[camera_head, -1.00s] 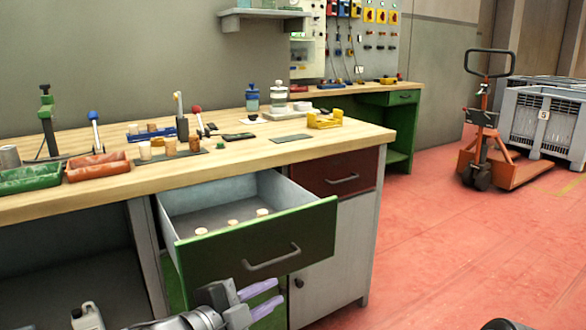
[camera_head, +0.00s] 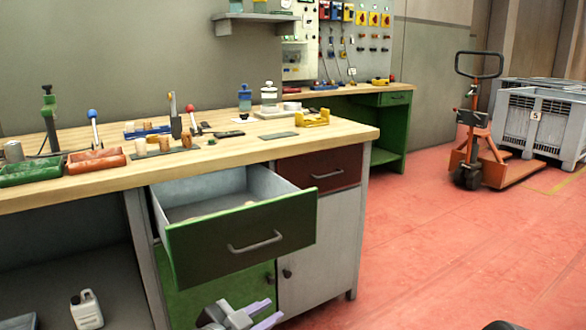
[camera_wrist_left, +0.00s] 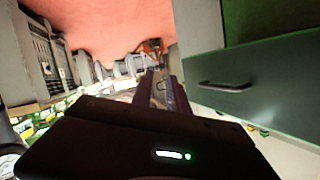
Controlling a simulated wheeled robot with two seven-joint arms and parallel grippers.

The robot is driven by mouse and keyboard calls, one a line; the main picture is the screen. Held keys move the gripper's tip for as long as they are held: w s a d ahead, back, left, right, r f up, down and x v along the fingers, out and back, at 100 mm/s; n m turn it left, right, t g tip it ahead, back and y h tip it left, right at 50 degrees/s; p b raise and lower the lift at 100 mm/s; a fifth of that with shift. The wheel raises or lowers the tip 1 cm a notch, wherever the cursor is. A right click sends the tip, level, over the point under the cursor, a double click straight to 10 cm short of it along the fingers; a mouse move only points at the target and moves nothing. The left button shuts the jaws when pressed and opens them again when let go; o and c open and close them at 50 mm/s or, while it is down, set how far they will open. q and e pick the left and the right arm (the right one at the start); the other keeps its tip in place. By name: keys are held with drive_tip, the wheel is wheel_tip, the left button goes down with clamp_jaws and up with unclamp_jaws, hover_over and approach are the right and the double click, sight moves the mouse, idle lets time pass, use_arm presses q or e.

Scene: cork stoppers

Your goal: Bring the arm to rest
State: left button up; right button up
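My left gripper (camera_head: 272,310) is low at the bottom edge of the head view, in front of the cabinet and below the open drawer (camera_head: 240,240). Its two pale fingers stand apart with nothing between them. It touches nothing that I can see. In the left wrist view the fingers (camera_wrist_left: 162,92) also show a gap, with the green drawer front (camera_wrist_left: 250,80) to their right. Pale cork stoppers (camera_head: 207,209) in the drawer are mostly hidden by its front. Several corks (camera_head: 165,143) stand on the bench. My right gripper is not in view.
The wooden bench (camera_head: 270,150) holds a green tray (camera_head: 30,173), a red tray (camera_head: 96,161) and bottles. A white canister (camera_head: 87,309) stands at lower left. An orange pallet truck (camera_head: 480,150) is at right. The red floor between is clear.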

use_arm(q)
drive_tip(key=s+a+f+n+g+y, duration=0.15)
drive_tip(key=f+n, duration=0.35)
drive_tip(key=f, duration=0.7)
drive_tip(key=s+a+f+n+g+y, duration=0.1)
drive_tip(key=s+f+n+g+y, duration=0.2)
drive_tip(key=f, duration=0.9)
drive_tip(key=s+a+f+n+g, duration=0.1)
drive_tip(key=s+f+n+g, duration=0.5)
drive_tip(key=s+f, duration=1.3)
wheel_tip(320, 180, up, 32)
drive_tip(key=s+d+p, duration=0.1)
drive_tip(key=p, duration=3.1)
drive_tip(key=shift+d+f+m+g+h, duration=0.15)
drive_tip(key=shift+f+m+g+h, duration=0.1)
drive_tip(key=shift+m+g+h, duration=0.1)
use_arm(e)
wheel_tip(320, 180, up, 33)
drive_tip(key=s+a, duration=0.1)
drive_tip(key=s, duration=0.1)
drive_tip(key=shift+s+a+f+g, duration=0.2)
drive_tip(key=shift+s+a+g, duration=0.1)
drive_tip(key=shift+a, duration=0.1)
